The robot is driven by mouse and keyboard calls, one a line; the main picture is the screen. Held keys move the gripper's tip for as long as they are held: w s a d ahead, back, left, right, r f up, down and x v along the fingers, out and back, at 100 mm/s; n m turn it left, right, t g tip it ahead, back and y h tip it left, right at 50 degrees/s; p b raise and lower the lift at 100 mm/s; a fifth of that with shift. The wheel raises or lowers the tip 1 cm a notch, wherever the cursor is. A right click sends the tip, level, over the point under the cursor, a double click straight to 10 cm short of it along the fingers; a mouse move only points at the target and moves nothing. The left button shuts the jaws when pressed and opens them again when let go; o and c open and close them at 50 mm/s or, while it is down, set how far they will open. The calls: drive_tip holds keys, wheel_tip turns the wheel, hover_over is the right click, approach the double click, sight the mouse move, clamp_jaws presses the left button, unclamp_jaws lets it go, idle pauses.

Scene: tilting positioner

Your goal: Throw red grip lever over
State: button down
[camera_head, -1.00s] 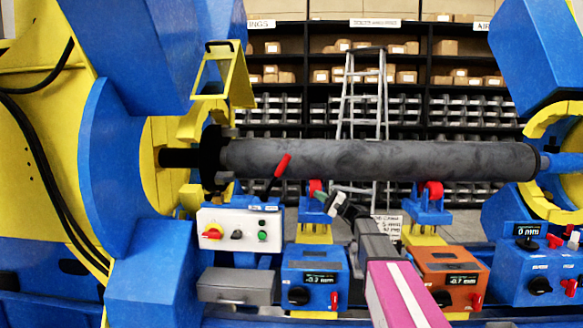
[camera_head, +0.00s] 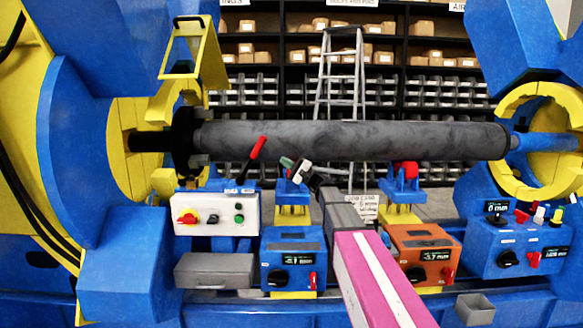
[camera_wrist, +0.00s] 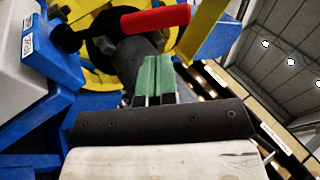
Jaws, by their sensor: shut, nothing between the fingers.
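The red grip lever (camera_head: 258,148) rises on a dark stem behind the white control box and leans up to the right, in front of the dark roller. In the wrist view its red grip (camera_wrist: 155,20) lies across the top, with a dark stem and pivot at its left on a blue block. My gripper (camera_head: 287,162) is shut and empty, to the right of and slightly below the red grip in the head view. Its green fingers (camera_wrist: 158,75) point toward the grip in the wrist view. A gap shows between them and the grip.
The long dark roller (camera_head: 350,139) spans the positioner close behind my gripper. The white control box (camera_head: 217,213), a blue box (camera_head: 290,262) and an orange box (camera_head: 425,257) stand below. A yellow frame (camera_head: 190,50) rises at the upper left. A ladder (camera_head: 340,80) stands behind.

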drive_tip(key=x, duration=0.8)
drive_tip(key=shift+a, duration=0.25)
drive_tip(key=shift+r, duration=0.15)
drive_tip(key=a+r+h, duration=0.1)
drive_tip(key=a, duration=0.1)
drive_tip(key=a+r+n+g+h, duration=0.1)
drive_tip(key=a+r+h, duration=0.1)
drive_tip(key=a, duration=0.1)
drive_tip(key=a+r+g+h, duration=0.1)
drive_tip(key=a+h, duration=0.1)
drive_tip(key=shift+w+a+r+n, duration=0.15)
drive_tip(key=shift+w+a+n, duration=0.1)
drive_tip(key=shift+a+n, duration=0.1)
drive_tip(key=a+g+h, duration=0.1)
drive_tip(key=a+h, duration=0.4)
drive_tip(key=a, duration=0.4)
drive_tip(key=shift+a+f+n, duration=0.2)
drive_tip(key=shift+f+n, duration=0.15)
drive_tip(key=shift+f, duration=0.05)
drive_tip(key=shift+a, duration=0.15)
